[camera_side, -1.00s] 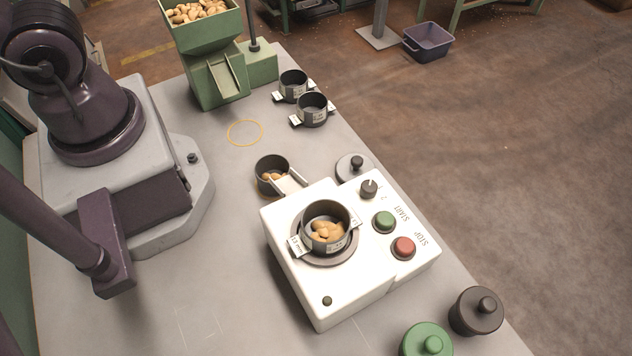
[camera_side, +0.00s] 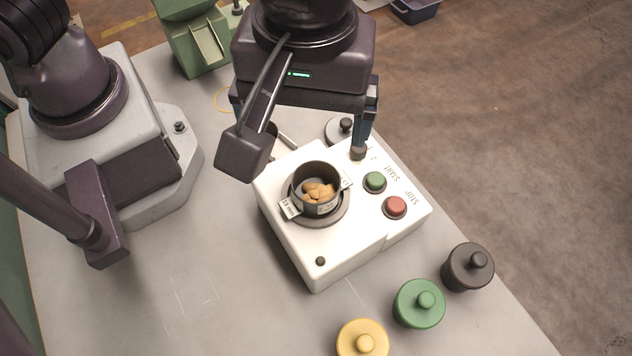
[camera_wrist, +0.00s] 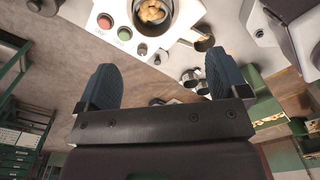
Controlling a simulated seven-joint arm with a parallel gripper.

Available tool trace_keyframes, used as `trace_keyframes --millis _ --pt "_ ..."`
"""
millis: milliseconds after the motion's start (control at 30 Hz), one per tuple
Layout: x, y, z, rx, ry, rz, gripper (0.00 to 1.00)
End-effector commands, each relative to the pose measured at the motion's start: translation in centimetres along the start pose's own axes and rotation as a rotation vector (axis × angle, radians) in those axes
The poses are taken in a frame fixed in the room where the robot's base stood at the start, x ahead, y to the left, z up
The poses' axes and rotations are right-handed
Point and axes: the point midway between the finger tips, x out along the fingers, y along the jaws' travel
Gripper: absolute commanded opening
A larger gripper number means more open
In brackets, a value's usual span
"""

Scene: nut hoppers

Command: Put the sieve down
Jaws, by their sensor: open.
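The dark round sieve (camera_side: 321,209) with label tabs sits upright on the round plate of the white machine (camera_side: 282,232). Tan nuts (camera_side: 318,191) lie inside it. The sieve also shows at the top of the wrist view (camera_wrist: 150,31). My gripper (camera_wrist: 163,80) is open, its two blue-grey fingers wide apart with nothing between them. In the side view it is above and behind the sieve, over the machine's far end, and apart from the sieve. One finger shows by the black knob (camera_side: 358,153); the other is mostly hidden behind my wrist parts.
Green (camera_side: 374,182) and red (camera_side: 395,207) buttons are on the machine's right. A grey lid (camera_side: 338,131) is behind it. Green (camera_side: 419,303), dark (camera_side: 468,267) and yellow (camera_side: 362,340) knobbed pieces stand in front. A small cup (camera_wrist: 204,44) shows beside the machine. Table left of the machine is clear.

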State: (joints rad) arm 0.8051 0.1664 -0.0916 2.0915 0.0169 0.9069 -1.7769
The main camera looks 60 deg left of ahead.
Motion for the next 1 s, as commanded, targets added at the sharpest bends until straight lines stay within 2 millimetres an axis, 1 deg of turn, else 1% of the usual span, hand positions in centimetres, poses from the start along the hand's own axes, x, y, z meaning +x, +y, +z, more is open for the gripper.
trace_keyframes --millis 33,100,200,300,367,433,600,700,800,967,1000 --pt "-0.1 0.4 0.1 -0.108 -0.002 0.007 0.92" --pt "-0.5 0.8 0.1 -0.252 -0.006 0.018 0.92" --pt "-0.6 0.8 0.1 -0.399 -0.008 0.02 0.92" --pt "-0.5 0.8 0.1 -0.479 -0.008 0.019 0.92" --pt "-0.1 0.8 0.1 -0.5 -0.007 0.018 0.92" --pt "0.8 0.8 0.1 -0.506 -0.007 0.015 0.92" --pt "4.1 0.8 0.1 -0.505 -0.006 0.013 0.92" --pt "5.8 0.9 0.1 -0.504 -0.006 0.015 0.92" --pt "6.8 0.9 0.1 -0.504 -0.007 0.017 0.92" --pt "7.8 1.0 0.1 -0.503 -0.007 0.017 0.92" --pt "8.3 1.1 0.2 -0.503 -0.007 0.016 0.92"
